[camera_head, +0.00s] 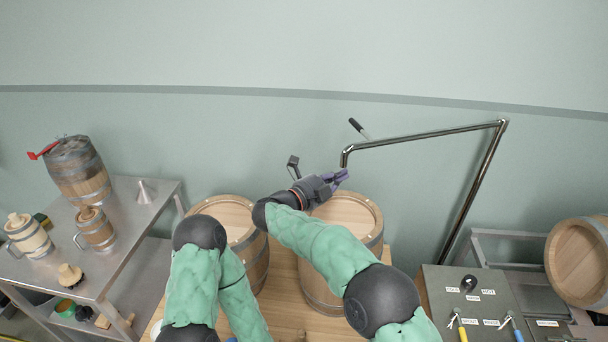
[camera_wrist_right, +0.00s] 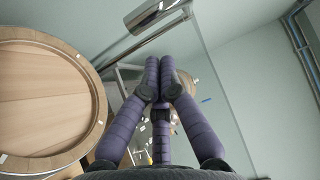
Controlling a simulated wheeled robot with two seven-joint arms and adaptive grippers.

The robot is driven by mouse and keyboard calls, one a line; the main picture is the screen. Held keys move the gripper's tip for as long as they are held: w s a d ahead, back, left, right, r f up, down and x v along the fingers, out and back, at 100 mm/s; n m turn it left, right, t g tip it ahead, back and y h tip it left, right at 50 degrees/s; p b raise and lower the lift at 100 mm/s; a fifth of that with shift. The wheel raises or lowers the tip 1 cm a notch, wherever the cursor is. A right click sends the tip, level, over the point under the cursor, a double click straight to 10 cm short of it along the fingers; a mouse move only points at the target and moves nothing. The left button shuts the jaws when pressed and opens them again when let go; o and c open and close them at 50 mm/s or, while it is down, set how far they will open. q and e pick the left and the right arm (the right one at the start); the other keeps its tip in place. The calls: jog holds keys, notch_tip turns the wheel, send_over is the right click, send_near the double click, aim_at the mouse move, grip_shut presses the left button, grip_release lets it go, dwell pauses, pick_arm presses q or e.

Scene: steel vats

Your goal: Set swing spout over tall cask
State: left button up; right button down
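The swing spout is a chrome pipe (camera_head: 430,136) that reaches left from a slanted riser. Its short downturned end is by the back of the right wooden cask (camera_head: 349,212), with a black-gripped handle (camera_head: 358,127) above. A second cask (camera_head: 232,217) stands left of it; I cannot tell for sure which is taller. My right gripper (camera_head: 337,178) is over the right cask's back rim, close to the spout end. In the wrist view its purple fingers (camera_wrist_right: 159,80) are closed together with nothing seen between them; the chrome pipe (camera_wrist_right: 158,14) is beyond the tips. My left gripper is out of view.
A steel table (camera_head: 142,212) at left carries a small barrel (camera_head: 80,170) with a red tap, wooden mugs and a funnel (camera_head: 145,191). A grey control panel (camera_head: 470,298) with levers is at lower right. Another barrel (camera_head: 580,262) lies at far right.

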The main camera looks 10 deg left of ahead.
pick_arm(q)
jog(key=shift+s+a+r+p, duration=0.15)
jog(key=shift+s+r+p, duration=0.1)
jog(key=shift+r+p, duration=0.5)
pick_arm(e)
jog(key=w+a, duration=0.3)
jog(key=a, duration=0.6)
jog(key=shift+a, duration=0.25)
